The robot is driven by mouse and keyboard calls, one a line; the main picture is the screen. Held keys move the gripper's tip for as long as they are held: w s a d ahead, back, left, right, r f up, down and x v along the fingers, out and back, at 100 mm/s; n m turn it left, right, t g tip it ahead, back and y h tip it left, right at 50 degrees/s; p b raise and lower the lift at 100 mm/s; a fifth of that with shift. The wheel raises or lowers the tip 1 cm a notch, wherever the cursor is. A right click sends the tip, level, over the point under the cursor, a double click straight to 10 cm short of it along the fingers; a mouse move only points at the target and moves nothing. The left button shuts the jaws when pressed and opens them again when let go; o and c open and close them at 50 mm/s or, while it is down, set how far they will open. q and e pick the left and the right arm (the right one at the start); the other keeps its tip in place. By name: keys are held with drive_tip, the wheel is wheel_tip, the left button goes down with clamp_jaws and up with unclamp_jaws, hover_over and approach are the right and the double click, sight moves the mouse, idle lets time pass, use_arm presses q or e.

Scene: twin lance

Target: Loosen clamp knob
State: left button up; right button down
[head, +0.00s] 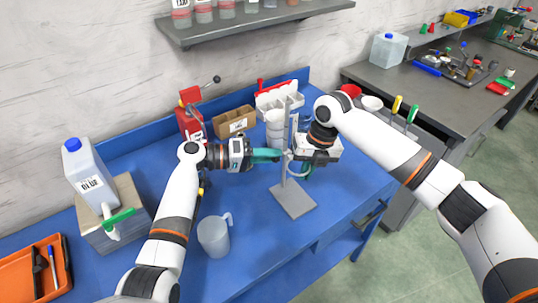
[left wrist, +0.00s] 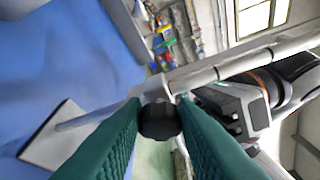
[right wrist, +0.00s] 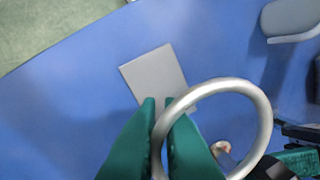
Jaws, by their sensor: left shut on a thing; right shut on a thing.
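A lab stand with a flat grey base (head: 293,200) and an upright rod stands on the blue bench. My left gripper (head: 280,154) reaches in from the left at the rod. In the left wrist view its green fingers are shut on a dark round clamp knob (left wrist: 160,120). My right gripper (head: 304,165) is on the right side of the rod. In the right wrist view its green fingers are shut on the metal support ring (right wrist: 262,112), above the stand base (right wrist: 155,72). The clamp body is mostly hidden behind the knob and fingers.
A clear jug (head: 213,237) stands on the bench left of the base. A red device (head: 190,115), a cardboard box (head: 234,122) and a white rack (head: 279,97) stand behind. A blue-capped canister (head: 88,180) and an orange tray (head: 38,272) are at left. Bench front is clear.

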use_arm(q)
drive_tip(key=shift+w+a+f+n, duration=0.15)
drive_tip(key=shift+a+n, duration=0.15)
drive_tip(key=shift+n, duration=0.2)
drive_tip(key=o, duration=0.7)
drive_tip(key=shift+d, duration=0.25)
wheel_tip(320, 180, up, 10)
drive_tip(key=shift+r, duration=0.1)
